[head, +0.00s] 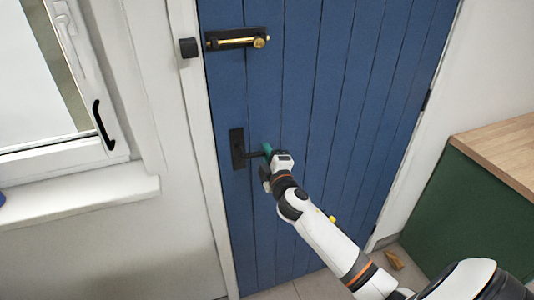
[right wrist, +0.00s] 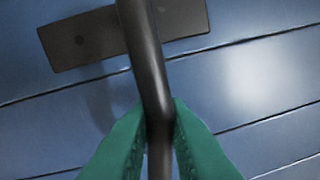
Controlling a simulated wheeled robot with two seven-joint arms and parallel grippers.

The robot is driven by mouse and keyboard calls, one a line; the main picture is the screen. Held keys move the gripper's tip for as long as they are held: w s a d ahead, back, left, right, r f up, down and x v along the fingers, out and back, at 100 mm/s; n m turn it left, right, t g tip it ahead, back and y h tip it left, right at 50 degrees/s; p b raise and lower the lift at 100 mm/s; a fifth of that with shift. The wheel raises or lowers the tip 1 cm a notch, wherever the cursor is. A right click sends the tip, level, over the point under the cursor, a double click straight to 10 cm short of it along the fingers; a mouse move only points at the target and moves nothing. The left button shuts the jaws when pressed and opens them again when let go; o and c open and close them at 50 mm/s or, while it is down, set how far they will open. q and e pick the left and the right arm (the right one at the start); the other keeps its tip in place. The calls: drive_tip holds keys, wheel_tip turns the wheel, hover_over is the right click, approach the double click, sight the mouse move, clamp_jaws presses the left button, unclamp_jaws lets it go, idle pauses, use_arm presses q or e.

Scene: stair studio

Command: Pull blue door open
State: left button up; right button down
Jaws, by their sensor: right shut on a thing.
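The blue plank door (head: 330,110) stands in its white frame and looks closed. A black lever handle (head: 252,154) on a dark plate (head: 237,148) sits near its left edge. My right gripper (head: 267,152) is at the lever, its green fingers on either side of it. In the right wrist view, the green fingers (right wrist: 158,135) are shut on the dark lever bar (right wrist: 146,60), with the plate (right wrist: 90,38) behind it. The fingers partly hide the lever there. My left gripper is not in view.
A brass and black bolt (head: 237,39) is higher on the door, beside a black catch (head: 188,47) on the frame. A window (head: 60,150) with a sill is at left. A green cabinet (head: 465,200) with a wooden top stands at right. A small wooden wedge (head: 394,260) lies on the floor.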

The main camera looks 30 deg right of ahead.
drive_tip(key=m, duration=0.1)
drive_tip(key=f+m+b, duration=0.2)
drive_tip(key=m, duration=0.1)
drive_tip(key=shift+a+f+h, duration=0.25)
drive_tip(key=shift+a+h, duration=0.05)
drive_tip(key=shift+w+a+f+m+b, duration=0.1)
drive_tip(key=shift+a+f+m+b, duration=0.2)
drive_tip(key=shift+m, duration=0.4)
drive_tip(key=shift+w+a+f+m+b, duration=0.1)
drive_tip(key=shift+f+m+b, duration=0.25)
drive_tip(key=shift+m, duration=0.35)
